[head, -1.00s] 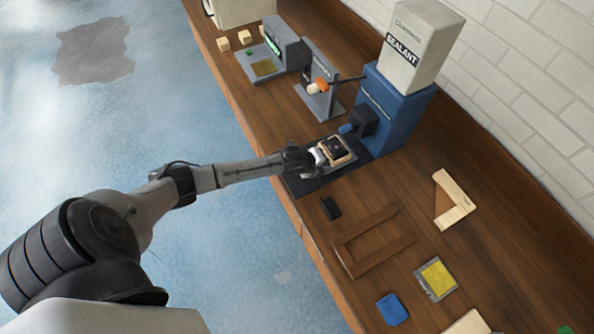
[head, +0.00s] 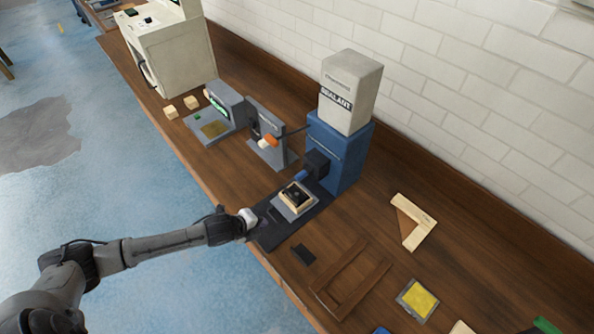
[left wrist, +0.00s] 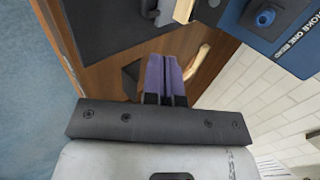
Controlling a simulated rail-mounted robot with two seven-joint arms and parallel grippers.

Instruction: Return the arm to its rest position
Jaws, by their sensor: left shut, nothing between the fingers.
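My left arm reaches in from the left in the head view, and its gripper (head: 249,219) is at the front edge of the dark base of the blue sealant machine (head: 338,150). In the left wrist view the purple-grey fingers (left wrist: 165,78) are together with nothing between them. A small wooden frame with a black insert (head: 295,196) rests on the machine's grey plate, apart from the gripper. My right gripper does not show.
On the wooden bench, a black block (head: 303,254), a brown wooden frame (head: 350,279), a yellow-topped pad (head: 418,299) and an L-shaped wooden piece (head: 411,221) lie to the right. Grey devices (head: 216,117) stand further left. The blue floor before the bench is clear.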

